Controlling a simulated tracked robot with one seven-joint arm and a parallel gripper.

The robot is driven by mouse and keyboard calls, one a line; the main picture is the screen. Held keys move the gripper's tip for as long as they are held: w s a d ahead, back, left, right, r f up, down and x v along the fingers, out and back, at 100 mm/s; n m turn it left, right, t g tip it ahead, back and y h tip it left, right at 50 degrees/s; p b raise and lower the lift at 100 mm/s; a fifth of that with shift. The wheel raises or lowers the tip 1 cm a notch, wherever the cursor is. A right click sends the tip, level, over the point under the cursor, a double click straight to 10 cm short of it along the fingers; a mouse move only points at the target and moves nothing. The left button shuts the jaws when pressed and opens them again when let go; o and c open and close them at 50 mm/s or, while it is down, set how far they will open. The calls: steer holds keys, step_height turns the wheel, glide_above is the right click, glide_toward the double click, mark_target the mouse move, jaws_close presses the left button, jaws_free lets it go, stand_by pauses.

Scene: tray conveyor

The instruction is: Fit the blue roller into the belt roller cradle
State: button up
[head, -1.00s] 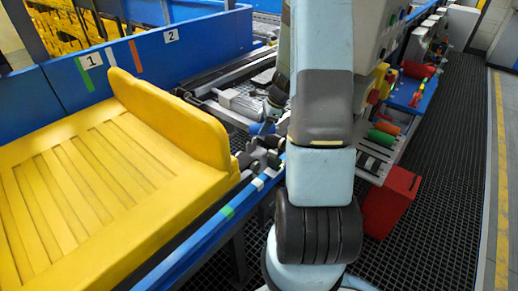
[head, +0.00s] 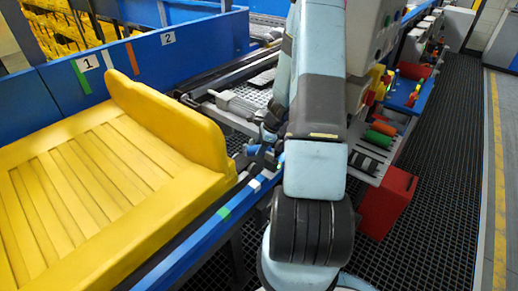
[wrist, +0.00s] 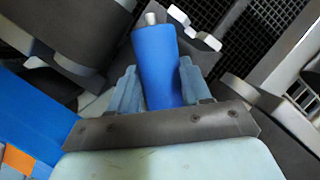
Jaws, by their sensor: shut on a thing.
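The blue roller (wrist: 153,45) stands out from between the two pale blue fingers of my gripper (wrist: 158,78) in the wrist view, with a light metal pin at its far end. My gripper is shut on it. In the head view my gripper (head: 268,138) is low beside the conveyor edge, and a bit of the blue roller (head: 252,149) shows there. Dark brackets (head: 241,164) beside the yellow tray look like part of the belt roller cradle, largely hidden by my gripper. I cannot tell whether the roller touches them.
The yellow tray (head: 75,190) lies on the left, with the blue side wall (head: 205,42) behind it. To the right of my arm are a shelf with green (head: 375,137) and orange rollers and a red bin (head: 388,203). Dark grating covers the floor.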

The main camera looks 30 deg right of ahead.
steer(key=shift+f, duration=0.75)
steer(key=o, duration=1.3)
